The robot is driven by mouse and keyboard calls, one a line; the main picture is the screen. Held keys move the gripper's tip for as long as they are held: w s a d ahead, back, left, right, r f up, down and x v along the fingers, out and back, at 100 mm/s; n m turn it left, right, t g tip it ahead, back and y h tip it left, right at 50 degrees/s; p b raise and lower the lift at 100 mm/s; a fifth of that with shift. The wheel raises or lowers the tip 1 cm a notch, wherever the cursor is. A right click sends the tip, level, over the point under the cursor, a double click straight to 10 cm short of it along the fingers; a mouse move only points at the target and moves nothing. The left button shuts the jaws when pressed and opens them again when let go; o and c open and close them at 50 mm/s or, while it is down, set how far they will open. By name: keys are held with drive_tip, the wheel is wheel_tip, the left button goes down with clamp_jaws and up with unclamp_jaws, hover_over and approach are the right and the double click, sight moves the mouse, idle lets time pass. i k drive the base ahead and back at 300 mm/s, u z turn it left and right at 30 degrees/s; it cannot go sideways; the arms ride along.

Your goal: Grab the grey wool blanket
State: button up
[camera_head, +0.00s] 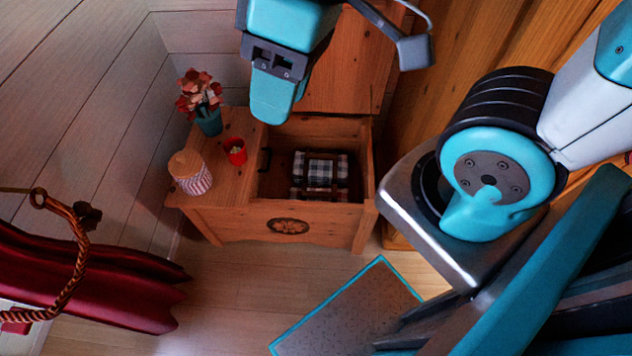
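A folded black, white and grey checked blanket (322,170) lies inside an open wooden chest (310,222). My gripper (274,104) hangs at the top of the picture, by the chest's back left edge and apart from the blanket. One teal finger shows clearly; the other is hidden or overlapped, so its opening cannot be told.
The chest's lid (343,75) stands raised behind. On its left top are a flower vase (209,122), a red cup (235,151) and a striped jar (190,175). A red curtain (90,285) hangs at left.

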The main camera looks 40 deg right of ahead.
sight(317, 169)
drive_tip(key=u, duration=0.4)
drive_tip(key=k, duration=1.1)
drive_tip(key=u, duration=0.7)
drive_tip(key=i, duration=0.8)
drive_tip(key=z, duration=1)
drive_tip(key=i, duration=0.75)
drive_tip(key=z, duration=0.7)
